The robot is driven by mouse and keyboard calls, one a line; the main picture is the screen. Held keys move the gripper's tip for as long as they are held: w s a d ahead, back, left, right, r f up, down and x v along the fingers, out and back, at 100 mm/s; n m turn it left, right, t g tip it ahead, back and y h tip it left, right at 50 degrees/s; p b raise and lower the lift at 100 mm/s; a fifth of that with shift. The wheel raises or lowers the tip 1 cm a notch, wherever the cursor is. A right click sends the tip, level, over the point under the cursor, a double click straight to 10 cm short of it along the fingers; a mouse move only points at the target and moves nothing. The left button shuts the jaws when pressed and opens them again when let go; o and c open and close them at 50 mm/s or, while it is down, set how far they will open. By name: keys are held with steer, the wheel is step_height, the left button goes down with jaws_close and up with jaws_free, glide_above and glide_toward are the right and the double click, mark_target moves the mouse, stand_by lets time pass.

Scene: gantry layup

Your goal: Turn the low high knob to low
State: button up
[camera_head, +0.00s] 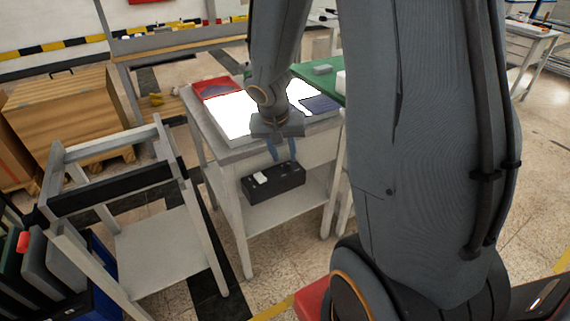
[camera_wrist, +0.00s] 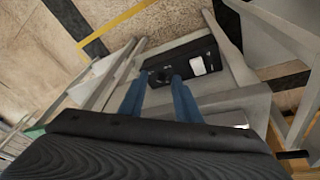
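A small dark round shape (camera_wrist: 163,76), which looks like the knob, is between my fingertips in that view. Its low and high marks are too small to read. My gripper (camera_head: 283,158) points down at the box with its two blue fingers apart and nothing seen held. In the wrist view the fingers (camera_wrist: 159,76) reach toward the box face; contact cannot be told.
The workbench (camera_head: 240,153) carries a bright white panel, a red tray (camera_head: 214,86) and a dark blue pad (camera_head: 320,103). An empty grey frame stand (camera_head: 160,246) is at left, with wooden crates (camera_head: 62,110) behind it. Floor shows in front of the bench.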

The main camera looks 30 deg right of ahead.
steer(key=m, duration=0.2)
glide_toward(287, 163)
steer(key=shift+t, duration=0.5)
steer(key=shift+s+b+x, duration=0.2)
steer(key=shift+b+x, duration=0.45)
steer(key=shift+x, duration=1.4)
steer(key=shift+s+b+x, duration=0.2)
steer(key=shift+b+x, duration=0.4)
steer(key=shift+x, duration=1.5)
steer(key=shift+f, duration=0.15)
steer(key=c, duration=0.7)
steer(key=shift+c, duration=0.2)
